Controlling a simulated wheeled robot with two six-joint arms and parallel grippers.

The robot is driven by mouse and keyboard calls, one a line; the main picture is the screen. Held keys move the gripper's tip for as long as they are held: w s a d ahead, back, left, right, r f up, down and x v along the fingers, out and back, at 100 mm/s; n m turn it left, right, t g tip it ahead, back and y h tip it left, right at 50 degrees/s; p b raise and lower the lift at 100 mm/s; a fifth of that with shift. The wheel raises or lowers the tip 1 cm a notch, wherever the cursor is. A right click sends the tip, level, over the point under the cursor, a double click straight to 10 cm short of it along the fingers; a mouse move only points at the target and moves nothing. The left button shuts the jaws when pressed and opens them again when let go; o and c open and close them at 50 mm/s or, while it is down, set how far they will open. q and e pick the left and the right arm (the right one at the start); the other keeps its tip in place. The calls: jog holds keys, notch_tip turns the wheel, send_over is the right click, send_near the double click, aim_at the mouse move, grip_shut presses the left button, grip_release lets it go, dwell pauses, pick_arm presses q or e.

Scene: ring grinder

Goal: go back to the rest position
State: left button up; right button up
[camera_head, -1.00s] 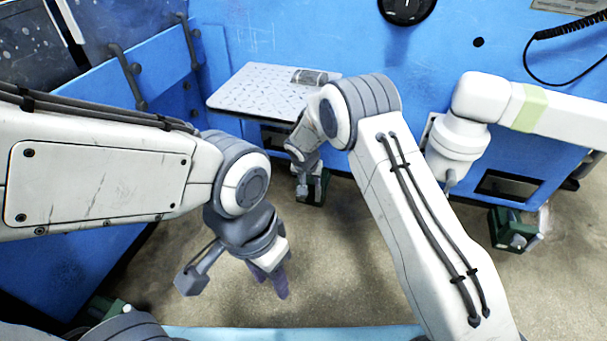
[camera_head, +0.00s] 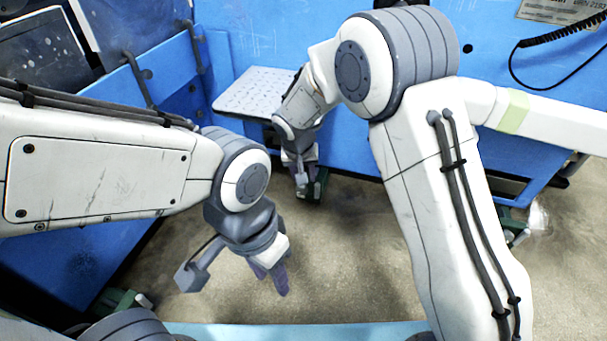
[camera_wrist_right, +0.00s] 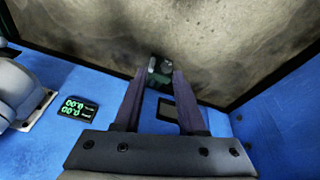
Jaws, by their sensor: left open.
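My left gripper (camera_head: 272,280) hangs open and empty above the floor in the head view, at the end of the left arm that comes in from the left. My right gripper (camera_head: 301,178) points down in front of the blue machine, partly hidden by its own wrist. In the right wrist view its two dark fingers (camera_wrist_right: 158,80) stand apart with nothing held between them. My right arm is bent, with its elbow high in front of the machine.
A perforated shelf (camera_head: 255,92) juts from the blue machine (camera_head: 265,40). A white arm-like unit (camera_head: 560,122) stands at right, partly behind my right arm. A green-digit display (camera_wrist_right: 77,107) sits on blue. A green foot (camera_wrist_right: 159,72) is on the floor. Bare floor (camera_head: 350,270) lies between my arms.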

jog(key=shift+s+r, duration=0.5)
jog(key=shift+s, duration=0.05)
jog(key=s+r+n+g+p, duration=0.1)
jog(key=s+r+n+p, duration=0.35)
jog(key=s+r, duration=0.8)
jog(key=s+d+r+n+g+y+p, duration=0.1)
jog(key=s+d+r+n+p, duration=0.15)
jog(key=s+r, duration=0.45)
jog(key=s+d+r+n+g+y+p, duration=0.1)
jog(key=s+d+r+p, duration=0.2)
jog(key=s, duration=0.9)
notch_tip(320, 180, up, 37)
jog(key=a+p, duration=0.1)
jog(key=p, duration=3.8)
jog(key=shift+a+r, duration=0.15)
jog(key=shift+a, duration=0.05)
jog(key=shift+a, duration=0.1)
